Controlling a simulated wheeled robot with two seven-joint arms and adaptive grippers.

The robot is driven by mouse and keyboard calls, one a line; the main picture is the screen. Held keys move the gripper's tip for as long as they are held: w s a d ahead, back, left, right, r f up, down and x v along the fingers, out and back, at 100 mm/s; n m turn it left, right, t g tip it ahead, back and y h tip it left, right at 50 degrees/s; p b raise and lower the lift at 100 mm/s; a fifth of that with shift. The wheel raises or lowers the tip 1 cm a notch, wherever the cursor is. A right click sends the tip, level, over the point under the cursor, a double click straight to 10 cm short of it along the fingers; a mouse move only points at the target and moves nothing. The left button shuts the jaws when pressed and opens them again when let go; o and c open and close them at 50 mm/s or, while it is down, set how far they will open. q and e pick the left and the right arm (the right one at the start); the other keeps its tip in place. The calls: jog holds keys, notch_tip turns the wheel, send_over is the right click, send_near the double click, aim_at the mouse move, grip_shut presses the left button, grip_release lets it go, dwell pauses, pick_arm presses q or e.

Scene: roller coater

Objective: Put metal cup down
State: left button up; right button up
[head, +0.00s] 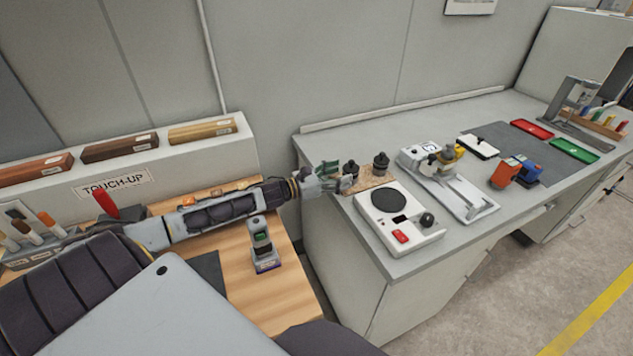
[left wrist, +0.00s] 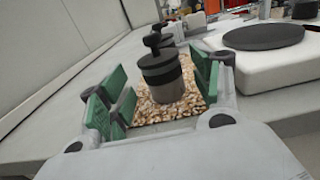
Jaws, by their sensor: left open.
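My left gripper (head: 333,176) reaches in from the left over the near left end of the grey bench. In the left wrist view its green finger pads (left wrist: 162,92) are apart, so it is open. A metal cup with a black lid and knob (left wrist: 162,78) stands upright on a speckled cork mat (left wrist: 152,112), in the space framed by the pads, with a gap on the left. The cup also shows beside the fingertips in the head view (head: 351,169). A second, similar dark-topped cup (head: 381,163) stands behind it on the mat. My right gripper is out of view.
A white device with a round black plate (head: 389,202) sits right of the mat. A wall stands behind the bench.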

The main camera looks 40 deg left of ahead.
pick_arm(q)
jog(key=shift+v, duration=0.85)
jog(key=shift+s+a, duration=0.3)
jog(key=shift+s, duration=0.25)
jog(key=shift+v, duration=2.2)
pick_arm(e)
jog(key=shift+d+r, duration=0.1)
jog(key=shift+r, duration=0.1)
